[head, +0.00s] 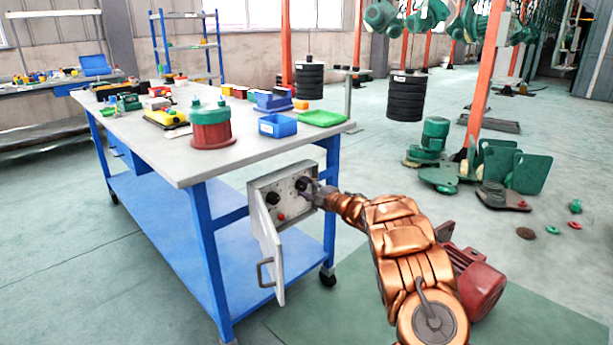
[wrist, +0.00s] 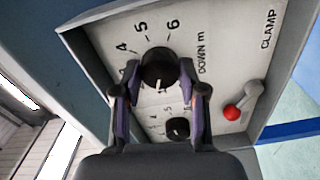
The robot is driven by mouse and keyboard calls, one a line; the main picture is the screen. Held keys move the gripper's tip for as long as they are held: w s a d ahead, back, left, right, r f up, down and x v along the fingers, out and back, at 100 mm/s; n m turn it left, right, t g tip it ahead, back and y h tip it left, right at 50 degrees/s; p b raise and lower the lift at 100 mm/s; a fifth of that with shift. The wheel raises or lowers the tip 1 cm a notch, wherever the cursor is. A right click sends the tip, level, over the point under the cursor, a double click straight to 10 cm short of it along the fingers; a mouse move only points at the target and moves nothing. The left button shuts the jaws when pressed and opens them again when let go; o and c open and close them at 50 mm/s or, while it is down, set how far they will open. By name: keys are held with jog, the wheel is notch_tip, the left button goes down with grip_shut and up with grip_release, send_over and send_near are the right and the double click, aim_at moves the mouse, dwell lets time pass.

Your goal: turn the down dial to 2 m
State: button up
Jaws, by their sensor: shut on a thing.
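The down dial (wrist: 159,70) is a black round knob on a grey panel, beside the lettering "DOWN m". The numbers 4, 5 and 6 show around it; the lower part of its scale is partly hidden by my gripper. My gripper (wrist: 159,80) is shut on this dial, one finger on each side. I cannot read its setting surely. In the head view my gripper (head: 314,190) reaches the right part of the open control box (head: 285,192) at the table's end, and the dial (head: 302,184) shows just beside the fingers.
A second black dial (wrist: 177,128) and a red-knobbed lever marked CLAMP (wrist: 235,111) are close by. The box's door (head: 268,250) hangs open. The blue-legged table (head: 165,160) holds bins and parts. Green and red hoist parts (head: 505,170) lie on the floor at right.

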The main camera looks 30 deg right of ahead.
jog(key=m+p, duration=0.2)
jog(key=p, duration=0.1)
jog(key=shift+r+m, duration=0.25)
jog(key=shift+m, duration=0.15)
jog(key=m+p, duration=0.2)
jog(key=p, duration=0.1)
jog(key=shift+f, duration=0.2)
jog(key=shift+f+m, duration=0.1)
jog(key=shift+m, duration=0.3)
jog(key=o, duration=1.1)
jog(key=shift+o, duration=0.2)
jog(key=v, duration=1.2)
